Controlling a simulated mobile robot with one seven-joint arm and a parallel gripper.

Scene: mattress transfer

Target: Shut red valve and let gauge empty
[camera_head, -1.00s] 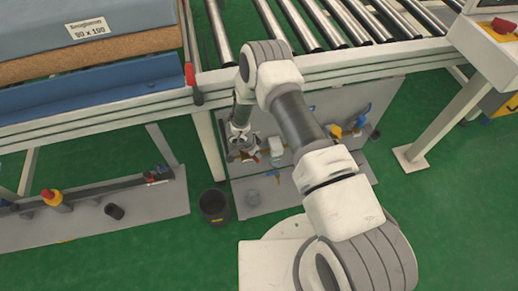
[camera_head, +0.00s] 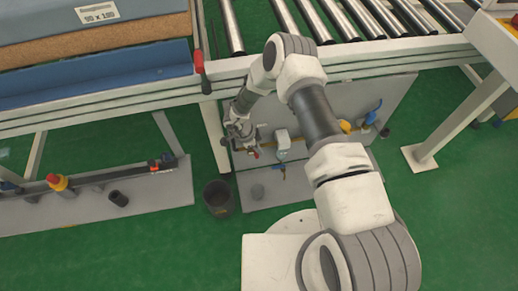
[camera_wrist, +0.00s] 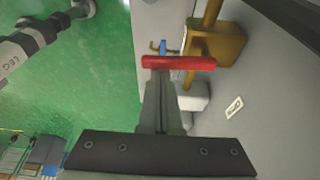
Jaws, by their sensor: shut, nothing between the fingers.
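The red valve handle (camera_wrist: 178,62) lies crosswise in the wrist view, at the tips of my gripper (camera_wrist: 164,80). The fingers are together with nothing between them; I cannot tell whether they touch the handle. A brass fitting (camera_wrist: 215,47) and pipe sit behind the handle. In the head view my gripper (camera_head: 243,143) is low at the panel's left side, beside a small red part (camera_head: 256,154), mostly hidden. A white gauge-like body (camera_head: 282,141) is just right of it; its reading cannot be seen.
Blue handles (camera_head: 278,168) and (camera_head: 375,108) and a yellow part (camera_head: 345,126) are on the grey panel (camera_head: 390,95). A black bucket (camera_head: 218,198) stands left of the base plate. The roller conveyor (camera_head: 330,20) is above. Green floor is open at right.

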